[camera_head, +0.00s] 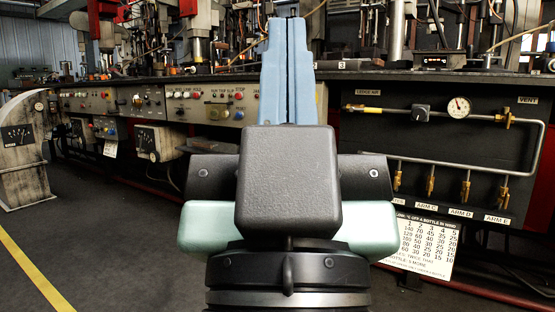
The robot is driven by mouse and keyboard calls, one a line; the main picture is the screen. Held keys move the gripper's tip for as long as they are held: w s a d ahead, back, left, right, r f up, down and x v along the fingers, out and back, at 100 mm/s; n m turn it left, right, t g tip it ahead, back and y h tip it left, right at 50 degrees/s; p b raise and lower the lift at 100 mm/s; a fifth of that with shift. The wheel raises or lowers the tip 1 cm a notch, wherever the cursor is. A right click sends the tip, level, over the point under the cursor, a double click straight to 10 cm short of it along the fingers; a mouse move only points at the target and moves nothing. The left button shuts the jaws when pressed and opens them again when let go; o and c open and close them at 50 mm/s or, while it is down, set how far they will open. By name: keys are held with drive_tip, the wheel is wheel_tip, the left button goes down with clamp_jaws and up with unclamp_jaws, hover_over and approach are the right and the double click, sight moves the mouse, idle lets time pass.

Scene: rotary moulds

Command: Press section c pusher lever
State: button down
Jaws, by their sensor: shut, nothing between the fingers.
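My gripper (290,22) stands upright in the middle of the view, its two blue fingers together with only a thin line between them. They hold nothing and reach up in front of the machine's front edge. I cannot pick out a lever marked as the section c pusher lever. A brass valve (431,184) hangs above a label reading "ARM C" (431,206) on the black panel to the right, apart from my gripper. My gripper and wrist hide the middle of the machine front.
A pressure gauge (459,107) and pipes sit on the black panel (500,150) at right. Cream control panels (210,104) with knobs and buttons run along the left. A printed chart (425,243) hangs low right. A grey pedestal (22,150) stands far left; open floor (110,240) lies left.

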wheel_tip(320, 180, up, 27)
drive_tip(key=p, duration=2.4)
drive_tip(key=shift+p, duration=0.4)
